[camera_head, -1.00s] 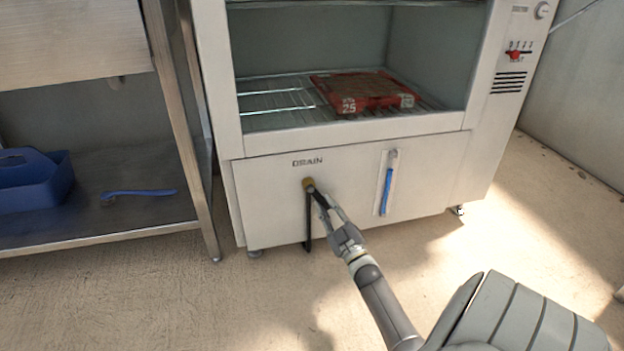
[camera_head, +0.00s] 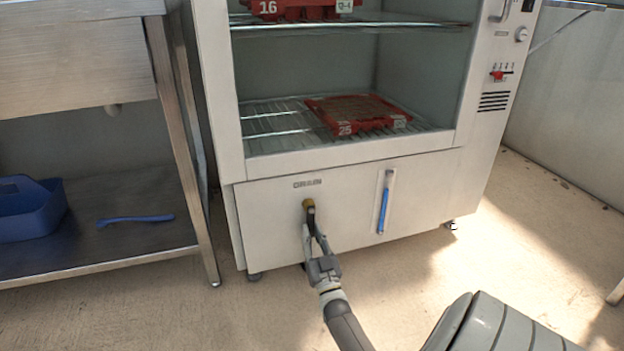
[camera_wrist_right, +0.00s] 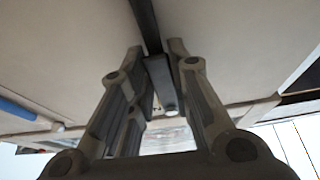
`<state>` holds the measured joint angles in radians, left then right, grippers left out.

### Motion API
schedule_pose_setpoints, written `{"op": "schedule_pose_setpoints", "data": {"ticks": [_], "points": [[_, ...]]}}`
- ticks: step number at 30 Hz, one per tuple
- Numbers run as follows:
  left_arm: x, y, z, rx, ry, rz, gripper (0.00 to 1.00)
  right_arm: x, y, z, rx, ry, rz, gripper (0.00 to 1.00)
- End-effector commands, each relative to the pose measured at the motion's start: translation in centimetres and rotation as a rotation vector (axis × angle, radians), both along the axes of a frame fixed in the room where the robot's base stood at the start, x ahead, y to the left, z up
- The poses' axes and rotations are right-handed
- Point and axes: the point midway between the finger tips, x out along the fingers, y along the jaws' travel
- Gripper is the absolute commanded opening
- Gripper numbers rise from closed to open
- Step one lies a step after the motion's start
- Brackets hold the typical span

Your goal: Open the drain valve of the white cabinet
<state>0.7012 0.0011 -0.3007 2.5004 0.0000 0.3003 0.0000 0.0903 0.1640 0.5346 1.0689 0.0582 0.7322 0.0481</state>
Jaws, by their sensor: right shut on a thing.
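The white cabinet (camera_head: 268,222) stands in the middle of the head view. Its drain valve (camera_head: 308,203), a small brass fitting, sits on the lower front panel under the DRAIN label. My right gripper (camera_head: 312,232) is just below the fitting, shut on the dark valve handle. The handle points nearly straight down from the fitting, and the gripper hides its lower part. In the right wrist view a dark bar (camera_wrist_right: 146,22) runs down between the fingertips (camera_wrist_right: 160,60). The dark drain pipe is mostly hidden behind the gripper. My left gripper is not in view.
A blue level gauge (camera_head: 384,205) is right of the valve. Red trays (camera_head: 345,128) sit on wire shelves inside the cabinet. A steel table (camera_head: 150,250) stands at left, with a blue caddy (camera_head: 30,215) and blue brush (camera_head: 135,219) on its lower shelf. Floor in front is clear.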

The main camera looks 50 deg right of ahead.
Motion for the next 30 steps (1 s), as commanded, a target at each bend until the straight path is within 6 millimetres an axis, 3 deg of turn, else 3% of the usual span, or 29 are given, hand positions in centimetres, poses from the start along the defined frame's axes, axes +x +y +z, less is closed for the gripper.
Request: {"op": "schedule_pose_setpoints", "data": {"ticks": [13,14,18,30], "points": [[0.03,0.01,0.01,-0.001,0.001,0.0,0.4,0.0,0.08,-0.07,0.012,-0.006,0.001,0.0],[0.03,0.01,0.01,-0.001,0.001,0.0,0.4,0.0,0.08,-0.07,0.012,-0.006,0.001,0.23],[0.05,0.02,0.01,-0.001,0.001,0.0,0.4,0.01,0.07,-0.06,0.011,-0.006,0.002,0.41],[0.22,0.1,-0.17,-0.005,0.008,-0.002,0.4,-0.02,-0.01,-0.08,-0.025,0.015,0.001,0.41]]}}
